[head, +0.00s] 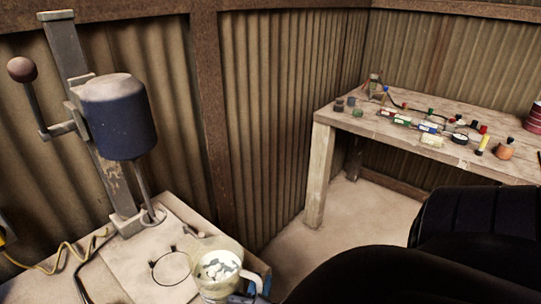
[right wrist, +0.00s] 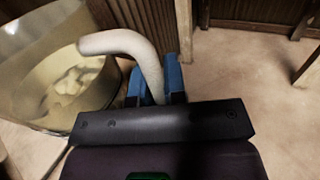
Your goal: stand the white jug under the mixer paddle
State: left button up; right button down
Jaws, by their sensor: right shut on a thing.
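The white jug (head: 217,284) is a see-through pale vessel with whitish lumps inside, at the bottom of the head view. My right gripper (head: 252,288) is shut on its white handle (right wrist: 125,44), with the blue fingers (right wrist: 172,78) around the handle in the right wrist view. The jug looks upright; I cannot tell whether its base touches the bench. The mixer (head: 118,118) has a dark blue motor on a grey column. Its paddle shaft (head: 145,190) reaches down near the bench, behind and left of the jug. My left gripper is not in view.
A black ring (head: 170,267) with small dark tabs lies on the mixer bench (head: 125,262), left of the jug. A yellow cable (head: 62,258) runs along the bench's left. A wooden table (head: 330,112) with several small coloured items stands at the right, across open floor (head: 335,222).

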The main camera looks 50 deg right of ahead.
aim_at(226, 264)
jog(key=shift+w+a+f, duration=0.1)
jog(key=shift+w+a, duration=0.05)
jog(key=shift+w, duration=0.8)
jog(key=shift+w+a+f, duration=0.15)
jog(key=shift+w, duration=0.8)
jog(key=shift+w+a+f, duration=0.1)
jog(key=shift+w+a, duration=0.05)
jog(key=shift+w, duration=0.8)
jog(key=shift+w+a, duration=0.2)
jog(key=shift+w, duration=1.3)
jog(key=shift+w+a+f, duration=0.1)
jog(key=shift+w+a, duration=0.15)
jog(key=shift+w, duration=1.25)
jog(key=shift+w+a+f, duration=0.1)
jog(key=shift+w+a, duration=0.1)
jog(key=shift+w, duration=1.3)
jog(key=shift+f+b, duration=0.35)
jog(key=shift+b, duration=0.15)
jog(key=shift+f+b, duration=0.2)
jog(key=shift+b, duration=0.25)
jog(key=c, duration=1.1)
grip_release()
